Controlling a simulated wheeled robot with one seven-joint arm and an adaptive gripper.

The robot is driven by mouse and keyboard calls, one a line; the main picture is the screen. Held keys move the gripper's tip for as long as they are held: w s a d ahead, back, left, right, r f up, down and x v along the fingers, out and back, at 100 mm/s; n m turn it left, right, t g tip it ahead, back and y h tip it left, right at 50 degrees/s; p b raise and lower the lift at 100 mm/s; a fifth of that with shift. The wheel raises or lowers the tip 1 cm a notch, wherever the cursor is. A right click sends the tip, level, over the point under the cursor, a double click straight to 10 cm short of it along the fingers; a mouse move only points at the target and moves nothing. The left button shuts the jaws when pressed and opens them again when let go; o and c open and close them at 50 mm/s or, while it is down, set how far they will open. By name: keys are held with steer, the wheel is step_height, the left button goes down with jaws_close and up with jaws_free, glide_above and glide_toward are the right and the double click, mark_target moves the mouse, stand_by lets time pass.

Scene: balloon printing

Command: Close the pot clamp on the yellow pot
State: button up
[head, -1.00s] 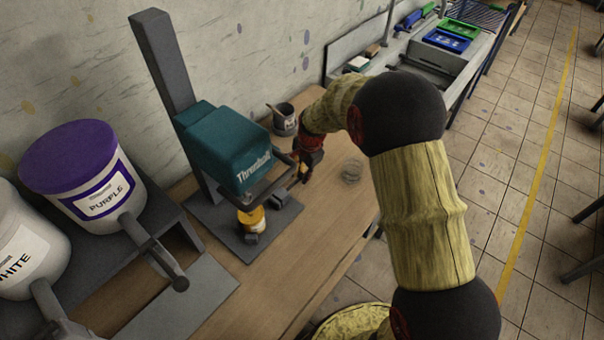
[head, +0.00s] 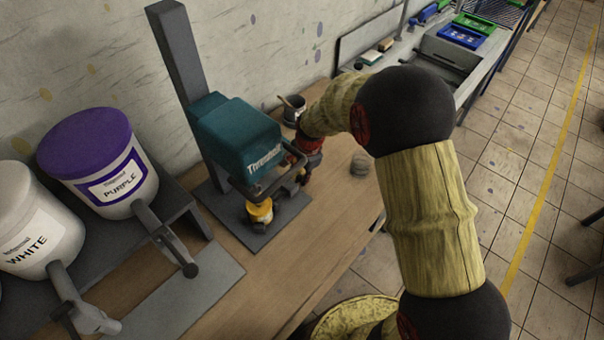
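The yellow pot (head: 260,211) stands on the grey base plate (head: 276,229) of the teal printing machine (head: 234,139), beneath its head. Small dark grey clamp parts (head: 258,227) show at the front of the pot. Which part of the clamp moves, and whether it is shut, is too small to tell. My gripper (head: 302,176), with its red and dark wrist, is just right of the machine head, behind and to the right of the pot. Its fingers overlap grey machine parts in the view, so their opening and any contact cannot be told.
A purple-lidded bucket (head: 97,160) and a white bucket (head: 34,225) stand on a grey shelf at left. A dark cup (head: 293,108) is behind my wrist. A small round item (head: 360,165) lies right of my gripper.

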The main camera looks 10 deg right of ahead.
steer(key=o, duration=0.3)
steer(key=shift+o, duration=0.2)
step_height(320, 180, up, 7)
steer(key=s, duration=0.1)
steer(key=shift+s+d+r, duration=0.15)
steer(key=shift+d, duration=0.1)
stand_by(0.6)
